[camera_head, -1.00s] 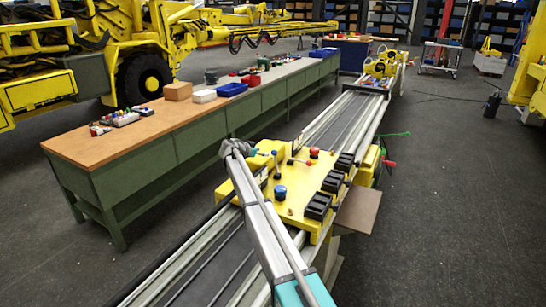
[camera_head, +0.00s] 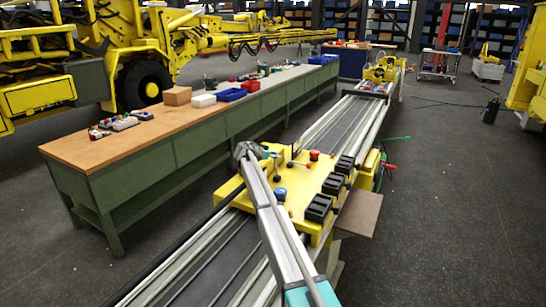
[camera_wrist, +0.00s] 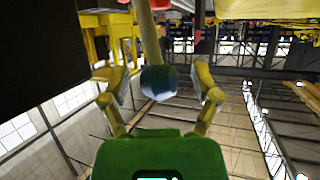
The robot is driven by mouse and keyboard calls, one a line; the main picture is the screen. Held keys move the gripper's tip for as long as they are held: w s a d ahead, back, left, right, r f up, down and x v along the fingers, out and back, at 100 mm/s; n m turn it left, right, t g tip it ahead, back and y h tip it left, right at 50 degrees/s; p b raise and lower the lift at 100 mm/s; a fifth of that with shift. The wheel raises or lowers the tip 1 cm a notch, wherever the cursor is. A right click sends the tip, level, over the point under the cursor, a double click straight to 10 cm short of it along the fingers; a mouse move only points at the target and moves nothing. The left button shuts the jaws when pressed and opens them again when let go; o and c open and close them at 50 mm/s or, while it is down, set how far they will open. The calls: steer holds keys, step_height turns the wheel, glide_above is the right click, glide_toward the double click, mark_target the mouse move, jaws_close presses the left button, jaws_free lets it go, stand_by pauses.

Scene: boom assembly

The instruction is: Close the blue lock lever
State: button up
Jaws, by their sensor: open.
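The yellow control panel (camera_head: 312,183) sits on the long rail. A blue-knobbed lever (camera_head: 274,155) stands upright near its left end. In the head view, my gripper (camera_head: 263,151) is beside this knob, partly hidden by my arm. In the wrist view, my gripper (camera_wrist: 155,78) has its two yellow fingers spread. A dark blue ball knob (camera_wrist: 159,83) on a pale shaft lies between them, with visible room on both sides. I cannot tell from the head view whether the fingers touch the knob.
A red knob (camera_head: 314,155) and a blue round knob (camera_head: 280,193) stand on the panel. Several black blocks (camera_head: 319,208) line its right edge. A long green workbench (camera_head: 130,160) runs along the left.

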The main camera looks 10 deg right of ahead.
jaws_close()
steer(key=shift+s+d+r+m+t+y+p, duration=0.2)
steer(key=shift+s+d+m+t+y+p, duration=0.1)
steer(key=shift+s+d+p, duration=0.15)
steer(key=shift+d+f, duration=0.1)
steer(key=shift+d, duration=0.1)
jaws_free()
steer(key=shift+w+a, duration=0.15)
steer(key=shift+a, duration=0.05)
